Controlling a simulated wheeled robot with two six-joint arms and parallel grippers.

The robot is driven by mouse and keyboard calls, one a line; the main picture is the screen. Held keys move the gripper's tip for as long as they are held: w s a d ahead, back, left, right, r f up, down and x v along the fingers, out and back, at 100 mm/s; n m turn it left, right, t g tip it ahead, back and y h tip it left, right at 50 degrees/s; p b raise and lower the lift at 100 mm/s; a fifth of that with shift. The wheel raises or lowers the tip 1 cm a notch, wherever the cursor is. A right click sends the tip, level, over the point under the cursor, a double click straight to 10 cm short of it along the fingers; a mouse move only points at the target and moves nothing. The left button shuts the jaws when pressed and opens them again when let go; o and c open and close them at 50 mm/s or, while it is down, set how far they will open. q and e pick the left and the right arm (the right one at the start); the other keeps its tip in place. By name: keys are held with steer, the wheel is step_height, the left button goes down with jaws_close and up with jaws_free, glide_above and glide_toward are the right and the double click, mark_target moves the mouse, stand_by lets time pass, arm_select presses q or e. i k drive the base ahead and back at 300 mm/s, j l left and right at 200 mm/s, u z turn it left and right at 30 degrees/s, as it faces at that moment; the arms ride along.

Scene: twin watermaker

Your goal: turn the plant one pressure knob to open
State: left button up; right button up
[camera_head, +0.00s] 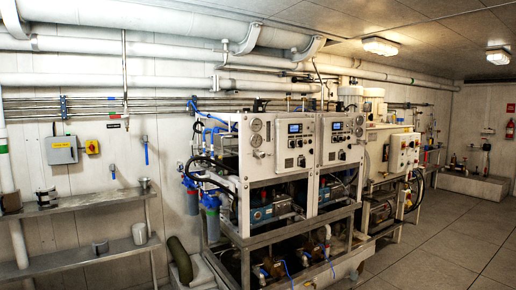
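Two white watermaker panels stand side by side on a grey frame in the middle of the head view. The nearer left panel (284,147) has a small lit display (295,128), round gauges on its left side and a dark round knob (301,161) low on its right. The farther right panel (341,138) has a similar display (336,126) and a dark knob (341,155). I cannot read the labels, so I cannot tell which panel is plant one or how either knob is set. Neither of my grippers is in view.
A metal shelf (75,205) with metal cups runs along the left wall. Blue filter housings (211,215) and hoses stand left of the panels. A dark green cylinder (180,258) leans on the floor near the frame. Open tiled floor (445,245) lies at the right.

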mark_target(261, 155)
steer(key=i+z, duration=0.15)
steer(key=i, duration=0.5)
steer(key=i+j+z, duration=0.2)
steer(key=i, duration=0.45)
